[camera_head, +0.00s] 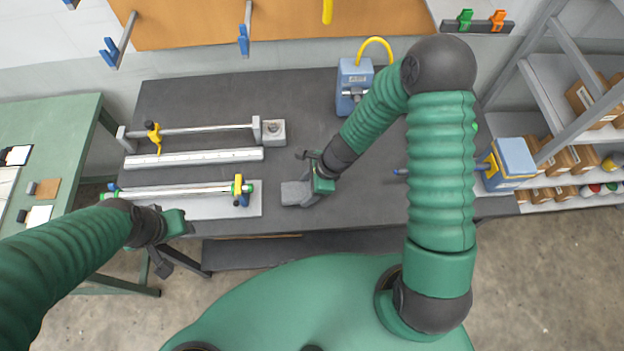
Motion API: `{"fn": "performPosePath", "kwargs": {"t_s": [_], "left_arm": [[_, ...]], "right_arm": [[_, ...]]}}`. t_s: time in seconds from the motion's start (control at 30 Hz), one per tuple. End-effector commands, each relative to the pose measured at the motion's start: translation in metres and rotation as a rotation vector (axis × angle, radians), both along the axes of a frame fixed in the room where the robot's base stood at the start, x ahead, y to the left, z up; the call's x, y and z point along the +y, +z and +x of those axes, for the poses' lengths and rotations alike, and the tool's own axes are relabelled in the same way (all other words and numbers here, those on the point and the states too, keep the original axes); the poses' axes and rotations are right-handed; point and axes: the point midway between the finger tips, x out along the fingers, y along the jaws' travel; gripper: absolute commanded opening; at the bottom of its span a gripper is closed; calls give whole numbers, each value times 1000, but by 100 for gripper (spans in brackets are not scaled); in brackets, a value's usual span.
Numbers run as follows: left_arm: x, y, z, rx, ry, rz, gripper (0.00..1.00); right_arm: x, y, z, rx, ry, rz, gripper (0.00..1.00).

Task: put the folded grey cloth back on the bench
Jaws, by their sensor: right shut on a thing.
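The folded grey cloth (294,194) is a small grey pad at the middle of the dark bench (340,225), near its front edge. My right gripper (311,196) reaches down from the upper right and is shut on the cloth's right end. The cloth is at or just above the bench top; I cannot tell whether it touches. My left gripper (182,226) is in front of the bench's front left edge, apart from the cloth. Its fingers are too unclear to tell whether it is open or shut.
Left of the cloth lie a roller on a plate (220,209), a white ruler bar (195,158) and a second rod (205,130). A blue device (354,78) stands at the back, a blue vise-like unit (512,160) at right. Bench around the cloth is clear.

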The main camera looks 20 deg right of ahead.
Motion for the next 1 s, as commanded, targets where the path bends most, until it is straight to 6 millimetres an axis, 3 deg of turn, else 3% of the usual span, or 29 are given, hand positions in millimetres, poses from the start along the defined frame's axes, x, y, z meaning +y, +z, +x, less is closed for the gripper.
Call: {"fn": "performPosePath", "kwargs": {"t_s": [0.03,0.17,0.4,0.77,0.8,0.93,1.0], "left_arm": [[0,11,0,0,-1,0,46],[0,16,0,0,-1,0,46],[0,21,0,0,0,0,46],[0,16,0,0,0,0,46],[0,18,0,0,0,0,46],[0,18,0,0,-1,0,46],[0,18,0,0,-1,0,46]], "right_arm": [[-10,4,6,1,1,-2,26],[-23,-1,16,0,3,-4,26],[-22,-34,15,1,2,-6,26],[-28,-43,18,-1,4,-2,26],[-28,-42,18,-1,4,-2,64],[-28,-42,18,-2,1,-7,80],[-29,-42,19,-2,-1,-10,80]]}}
